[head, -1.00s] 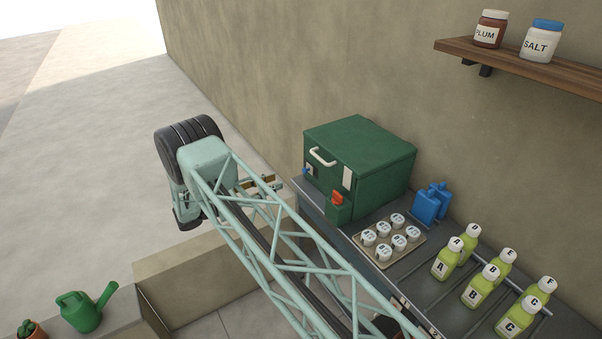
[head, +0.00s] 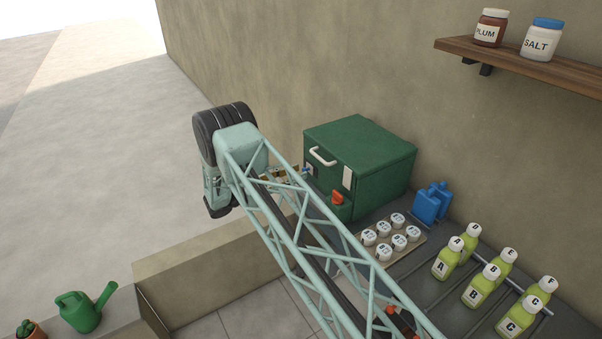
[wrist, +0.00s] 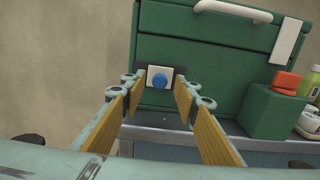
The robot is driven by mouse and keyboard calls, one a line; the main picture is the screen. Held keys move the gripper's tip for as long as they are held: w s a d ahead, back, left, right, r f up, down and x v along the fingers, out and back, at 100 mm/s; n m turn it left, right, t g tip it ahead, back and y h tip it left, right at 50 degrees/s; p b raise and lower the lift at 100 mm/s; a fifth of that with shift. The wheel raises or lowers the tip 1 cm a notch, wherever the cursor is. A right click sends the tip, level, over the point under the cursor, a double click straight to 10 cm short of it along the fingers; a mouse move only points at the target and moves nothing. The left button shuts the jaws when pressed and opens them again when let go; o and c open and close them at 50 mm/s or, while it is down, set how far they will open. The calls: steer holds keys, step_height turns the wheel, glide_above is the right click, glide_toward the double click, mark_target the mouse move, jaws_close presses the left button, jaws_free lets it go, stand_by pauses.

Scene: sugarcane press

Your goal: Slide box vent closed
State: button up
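The green box (head: 375,165) stands on the counter against the wall, and its front fills the upper wrist view (wrist: 200,55). Low on this front is the vent slider, a small white plate with a round blue knob (wrist: 159,81), set on a dark strip. The knob shows in the head view (head: 308,170) as a small blue spot. My gripper (wrist: 158,86) is open and empty, its wood-faced fingers to the left and right of the knob. I cannot tell if either finger touches it. In the head view my gripper (head: 284,173) is close to the box front.
A small green block with a red top (wrist: 275,109) juts out right of the vent. The white handle (wrist: 233,12) is above. A tray of white-lidded jars (head: 393,237), blue containers (head: 432,203) and green bottles (head: 480,287) stand farther right.

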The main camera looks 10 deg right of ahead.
mark_target(307, 170)
steer(key=shift+x, duration=1.1)
jaws_close()
